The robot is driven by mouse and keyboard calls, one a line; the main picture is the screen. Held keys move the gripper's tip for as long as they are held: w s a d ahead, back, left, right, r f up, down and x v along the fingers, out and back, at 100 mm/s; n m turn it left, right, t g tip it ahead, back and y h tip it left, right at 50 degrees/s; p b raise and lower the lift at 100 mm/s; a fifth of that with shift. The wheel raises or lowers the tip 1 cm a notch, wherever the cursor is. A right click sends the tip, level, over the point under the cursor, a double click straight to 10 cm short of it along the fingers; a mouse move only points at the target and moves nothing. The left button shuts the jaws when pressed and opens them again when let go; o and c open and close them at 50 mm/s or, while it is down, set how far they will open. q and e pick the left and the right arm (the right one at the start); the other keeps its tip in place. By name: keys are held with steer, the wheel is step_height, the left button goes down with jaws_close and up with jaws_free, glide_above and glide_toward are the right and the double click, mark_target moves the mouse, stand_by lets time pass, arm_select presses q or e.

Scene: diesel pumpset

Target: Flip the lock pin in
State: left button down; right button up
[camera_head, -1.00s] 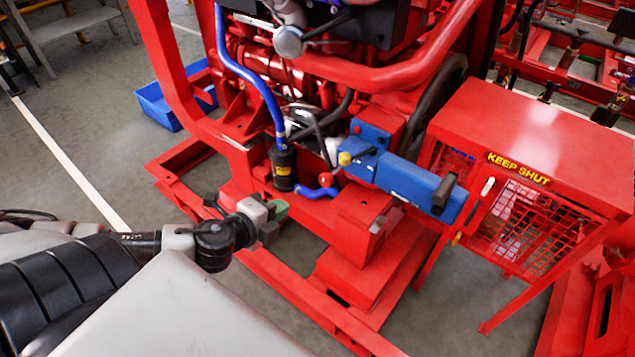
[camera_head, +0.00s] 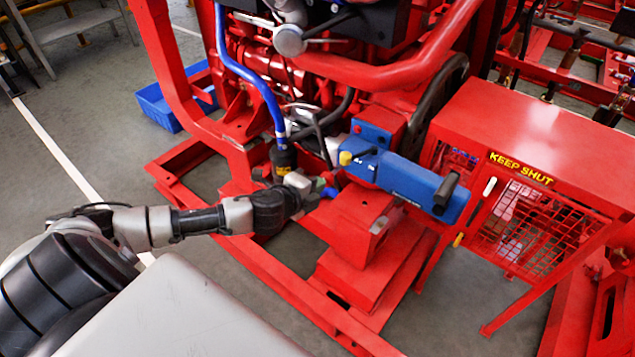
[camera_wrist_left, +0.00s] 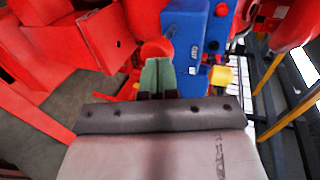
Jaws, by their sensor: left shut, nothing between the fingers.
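No part can be clearly told as the lock pin. The blue housing (camera_head: 410,180) on the red machine carries a yellow knob (camera_head: 345,158) at its left end; both show in the wrist view, the housing (camera_wrist_left: 186,40) ahead and the yellow knob (camera_wrist_left: 221,77) to the right. My left gripper (camera_head: 322,186) is shut and empty, in front of the housing's left end, beside the black canister (camera_head: 284,160). In the wrist view its green fingertips (camera_wrist_left: 158,74) point at a round red part (camera_wrist_left: 157,48) and partly cover it. Contact cannot be told. My right gripper is not in view.
A blue hose (camera_head: 240,70) runs down to the canister. The red guard box (camera_head: 520,140) marked KEEP SHUT stands at the right. The red base frame (camera_head: 290,290) lies below my arm. Open floor (camera_head: 60,180) is at the left, with a blue crate (camera_head: 160,105).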

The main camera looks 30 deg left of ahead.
mark_target(339, 166)
arm_select(q)
steer(key=shift+w, duration=0.4)
steer(key=w, duration=0.2)
steer(key=w+p, duration=0.1)
steer(key=w, duration=0.1)
steer(key=shift+w+d+r, duration=0.1)
steer(key=shift+w+d, duration=0.1)
steer(key=shift+w, duration=0.05)
steer(key=shift+a, duration=0.1)
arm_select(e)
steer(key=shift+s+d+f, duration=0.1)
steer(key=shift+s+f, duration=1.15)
